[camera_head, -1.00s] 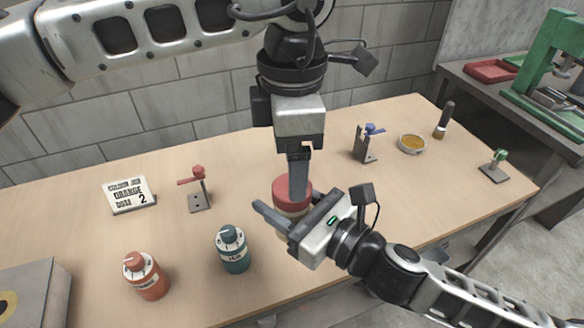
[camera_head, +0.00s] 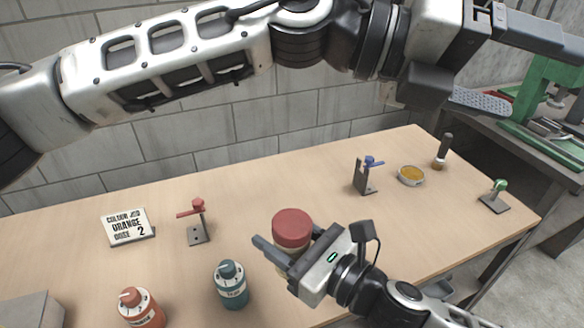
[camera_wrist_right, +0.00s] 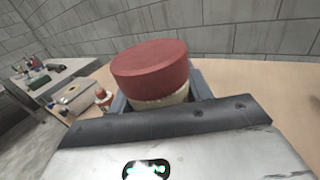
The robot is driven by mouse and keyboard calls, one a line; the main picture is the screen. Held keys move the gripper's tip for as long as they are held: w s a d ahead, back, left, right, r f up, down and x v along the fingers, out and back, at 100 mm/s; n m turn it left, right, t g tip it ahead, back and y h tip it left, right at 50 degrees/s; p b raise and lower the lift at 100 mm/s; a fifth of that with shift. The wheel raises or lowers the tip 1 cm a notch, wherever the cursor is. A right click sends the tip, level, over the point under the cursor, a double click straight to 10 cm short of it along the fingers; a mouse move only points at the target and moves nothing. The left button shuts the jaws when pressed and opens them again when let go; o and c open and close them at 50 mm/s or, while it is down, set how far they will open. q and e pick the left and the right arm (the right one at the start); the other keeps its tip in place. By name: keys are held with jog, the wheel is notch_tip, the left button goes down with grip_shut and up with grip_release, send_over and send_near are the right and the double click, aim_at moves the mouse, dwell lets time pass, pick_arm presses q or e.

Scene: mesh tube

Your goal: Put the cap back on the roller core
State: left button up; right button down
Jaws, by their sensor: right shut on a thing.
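The red round cap (camera_head: 292,228) sits on top of the pale roller core, whose upper part shows below it in the right wrist view (camera_wrist_right: 165,101). In that view the cap (camera_wrist_right: 150,70) covers the top of the core, and I cannot tell how tightly it is seated. My right gripper (camera_head: 290,246) is shut around the core below the cap, at the table's front; its fingers hide much of the core. My left gripper (camera_head: 525,75) is open and empty, high at the upper right, well away from the cap.
A teal bottle (camera_head: 232,287) and an orange bottle (camera_head: 140,308) stand front left. A red-handled bracket (camera_head: 196,222) and a sign (camera_head: 128,226) are behind them. A blue-handled bracket (camera_head: 364,178), an amber dish (camera_head: 411,175), a brush (camera_head: 443,152) and a green-knobbed stand (camera_head: 495,196) are right. The table's middle is clear.

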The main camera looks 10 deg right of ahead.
pick_arm(q)
jog(key=w+d+r+n+t+h, duration=0.1)
jog(key=w+r+n+t+h, duration=0.35)
jog(key=r+n, duration=0.3)
jog(key=w+a+n+t+y, duration=0.1)
jog(key=w+n+t, duration=1)
jog(key=n, duration=0.4)
jog(key=n+g+y, duration=0.9)
jog(key=n+y, duration=0.5)
jog(key=y, duration=0.5)
send_over(292, 222)
jog(key=shift+m+h, duration=0.25)
notch_tip(292, 222, down, 21)
jog(key=shift+f, duration=0.1)
jog(key=shift+f, duration=0.1)
jog(key=shift+f, duration=3.9)
